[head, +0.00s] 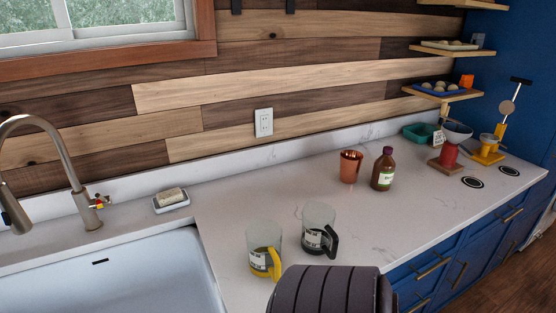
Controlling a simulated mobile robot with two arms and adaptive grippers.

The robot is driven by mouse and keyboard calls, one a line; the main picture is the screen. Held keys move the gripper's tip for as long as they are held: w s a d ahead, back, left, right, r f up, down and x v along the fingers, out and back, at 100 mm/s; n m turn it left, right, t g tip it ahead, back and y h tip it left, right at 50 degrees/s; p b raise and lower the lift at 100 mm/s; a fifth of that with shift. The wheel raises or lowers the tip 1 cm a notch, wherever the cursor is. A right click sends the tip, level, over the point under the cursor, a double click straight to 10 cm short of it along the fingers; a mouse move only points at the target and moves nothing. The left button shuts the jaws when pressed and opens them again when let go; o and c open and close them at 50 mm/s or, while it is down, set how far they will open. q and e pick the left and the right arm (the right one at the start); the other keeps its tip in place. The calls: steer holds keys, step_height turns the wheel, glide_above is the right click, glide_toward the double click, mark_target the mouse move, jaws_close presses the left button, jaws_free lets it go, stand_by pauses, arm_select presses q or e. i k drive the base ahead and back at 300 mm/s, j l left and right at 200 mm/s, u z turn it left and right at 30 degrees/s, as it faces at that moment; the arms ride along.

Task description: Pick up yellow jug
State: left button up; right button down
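The yellow jug (259,240) is a clear jug with a yellow handle and base and a white label. It stands upright on the white counter, just right of the sink. Its handle faces front right. A similar clear jug with a black handle (318,226) stands close behind it to the right. A dark ribbed part of my own body rises from the bottom edge in front of the jugs, close to the yellow handle in the picture. No fingers of either gripper show.
A sink (110,275) with a faucet (62,165) lies left. A soap dish (171,200) sits behind it. A copper cup (350,167) and brown bottle (383,169) stand behind the jugs.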

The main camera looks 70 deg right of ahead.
mark_target(263, 236)
steer(key=k+z, duration=0.15)
steer(key=z, duration=1.9)
